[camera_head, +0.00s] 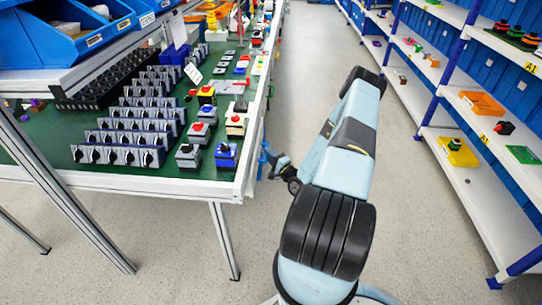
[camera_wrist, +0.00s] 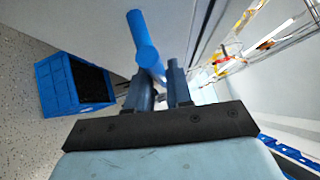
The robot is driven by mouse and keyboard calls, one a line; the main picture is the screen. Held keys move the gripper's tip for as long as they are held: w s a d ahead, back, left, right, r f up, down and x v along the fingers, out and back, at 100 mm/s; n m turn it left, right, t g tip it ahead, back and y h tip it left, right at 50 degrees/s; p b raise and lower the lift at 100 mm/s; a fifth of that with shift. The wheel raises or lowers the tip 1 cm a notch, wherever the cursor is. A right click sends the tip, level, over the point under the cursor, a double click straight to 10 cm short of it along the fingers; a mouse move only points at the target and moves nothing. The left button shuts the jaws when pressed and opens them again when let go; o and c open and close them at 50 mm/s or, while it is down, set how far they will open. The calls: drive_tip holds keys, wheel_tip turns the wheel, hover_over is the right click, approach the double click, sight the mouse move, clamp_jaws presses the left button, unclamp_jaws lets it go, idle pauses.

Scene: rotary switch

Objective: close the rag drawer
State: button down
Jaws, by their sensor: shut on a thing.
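My gripper (camera_head: 268,163) is beside the right edge of the green-topped workbench (camera_head: 200,184), a little below the top in the head view. In the wrist view my gripper (camera_wrist: 158,78) is shut on a blue round bar (camera_wrist: 143,40), which passes between the two blue fingers. The bar looks like a handle, and it stands near a pale flat panel (camera_wrist: 95,25). I cannot tell whether that panel is the rag drawer's front, or how far the drawer is out. The drawer's inside and any rags are not visible.
A blue crate with a dark inside (camera_wrist: 72,82) shows at the left of the wrist view. Rows of switches (camera_head: 125,140) stand on the bench. White shelves (camera_head: 465,185) with parts line the right side. The grey aisle floor (camera_head: 310,45) is clear ahead.

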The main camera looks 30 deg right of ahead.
drive_tip(key=shift+w+a+f, duration=0.1)
drive_tip(key=shift+w+a, duration=0.2)
drive_tip(key=shift+a, duration=0.2)
drive_tip(key=shift+w+a+f, duration=0.1)
drive_tip(key=shift+w+a, duration=0.15)
drive_tip(key=shift+a, duration=0.25)
drive_tip(key=c, duration=1.1)
unclamp_jaws()
drive_tip(key=shift+d, duration=0.1)
drive_tip(key=shift+s, duration=0.35)
drive_tip(key=v, duration=1.3)
drive_tip(key=shift+d, duration=0.1)
